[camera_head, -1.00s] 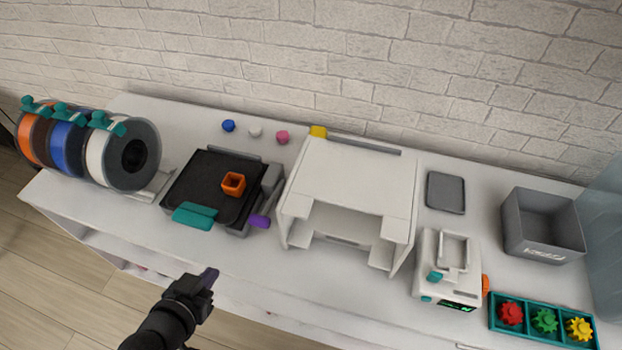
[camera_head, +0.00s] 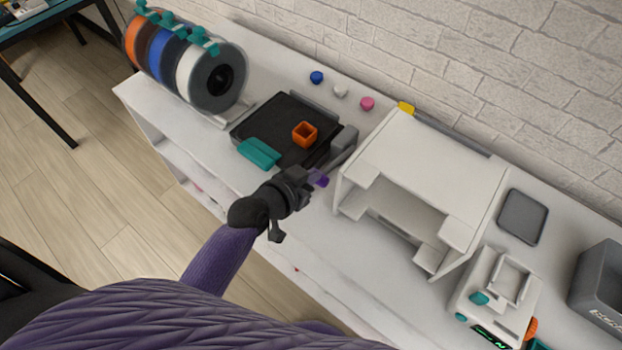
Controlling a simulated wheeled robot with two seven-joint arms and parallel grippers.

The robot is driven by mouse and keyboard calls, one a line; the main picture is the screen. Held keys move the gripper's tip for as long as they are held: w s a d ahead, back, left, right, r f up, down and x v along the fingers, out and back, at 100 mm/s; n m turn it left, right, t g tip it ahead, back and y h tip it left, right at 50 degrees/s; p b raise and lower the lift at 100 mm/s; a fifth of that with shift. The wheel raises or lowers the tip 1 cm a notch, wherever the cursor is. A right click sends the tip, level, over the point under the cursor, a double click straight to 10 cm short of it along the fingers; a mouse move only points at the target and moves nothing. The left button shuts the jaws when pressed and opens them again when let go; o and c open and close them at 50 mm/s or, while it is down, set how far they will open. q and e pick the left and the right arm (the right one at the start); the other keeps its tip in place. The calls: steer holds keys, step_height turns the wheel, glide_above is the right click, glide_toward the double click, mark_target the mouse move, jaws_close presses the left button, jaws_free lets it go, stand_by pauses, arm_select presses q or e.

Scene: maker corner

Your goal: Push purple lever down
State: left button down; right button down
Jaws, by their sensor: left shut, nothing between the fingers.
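The purple lever (camera_head: 319,179) shows as a small purple end at the front right corner of the black build plate device (camera_head: 273,124). My left gripper (camera_head: 305,177) is shut and empty, with its tip at the lever. It covers part of the lever, and I cannot tell whether they touch. An orange square cup (camera_head: 305,134) stands on the black plate, and a teal handle (camera_head: 259,153) is at its front edge. My right gripper is not in view.
Filament spools (camera_head: 190,65) stand at the left. A white open-fronted housing (camera_head: 430,160) stands close to the right of the lever. A white device (camera_head: 497,295) and a grey bin (camera_head: 600,290) are further right. Small knobs (camera_head: 340,90) lie behind the plate.

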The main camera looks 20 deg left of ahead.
arm_select(q)
steer(key=shift+w+f, duration=0.1)
steer(key=shift+f, duration=0.05)
steer(key=f+b, duration=0.2)
steer(key=s+f+t+b, duration=0.1)
steer(key=b, duration=0.2)
steer(key=shift+a+f, duration=0.15)
steer(key=shift+f, duration=0.45)
steer(key=shift+r, duration=0.1)
